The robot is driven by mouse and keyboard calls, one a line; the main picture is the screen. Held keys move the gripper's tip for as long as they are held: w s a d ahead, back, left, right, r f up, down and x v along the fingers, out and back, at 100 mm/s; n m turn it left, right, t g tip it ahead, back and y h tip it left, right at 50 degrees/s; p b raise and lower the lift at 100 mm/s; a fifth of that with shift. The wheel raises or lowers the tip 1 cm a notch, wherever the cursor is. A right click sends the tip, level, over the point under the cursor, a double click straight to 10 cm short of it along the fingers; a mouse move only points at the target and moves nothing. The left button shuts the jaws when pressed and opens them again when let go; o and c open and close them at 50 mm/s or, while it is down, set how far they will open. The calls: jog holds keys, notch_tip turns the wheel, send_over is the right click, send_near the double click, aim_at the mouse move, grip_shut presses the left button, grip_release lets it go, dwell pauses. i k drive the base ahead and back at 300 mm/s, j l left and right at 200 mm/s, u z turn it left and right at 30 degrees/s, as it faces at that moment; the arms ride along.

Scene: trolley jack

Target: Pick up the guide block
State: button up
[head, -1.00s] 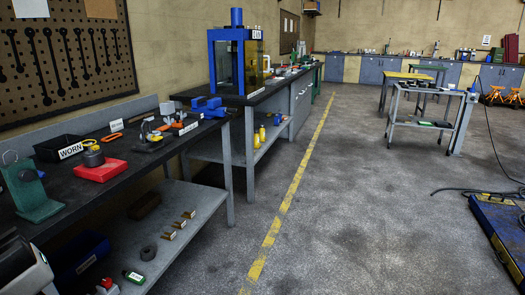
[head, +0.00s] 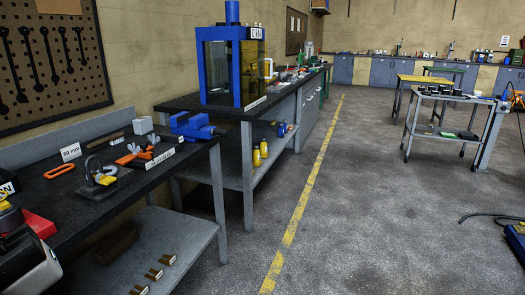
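I cannot tell which thing is the guide block. A small pale grey block (head: 142,125) stands at the back of the near bench (head: 125,190), left of a blue vise (head: 192,126). A dark brown block (head: 116,244) and several small brass-coloured pieces (head: 154,274) lie on the bench's lower shelf. No gripper fingers show. A white and black part at the lower left corner seems to be my own arm, and it hides part of the bench.
A blue press (head: 232,65) stands on the second bench, with yellow bottles (head: 260,154) below. Orange-handled tools (head: 140,154) and a black stand (head: 97,182) are on the near bench. Floor is open right of the yellow line (head: 309,190). A cart (head: 441,122) stands beyond.

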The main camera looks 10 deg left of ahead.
aim_at(142, 126)
jog(key=i+l+u, duration=0.15)
jog(key=i, duration=1.1)
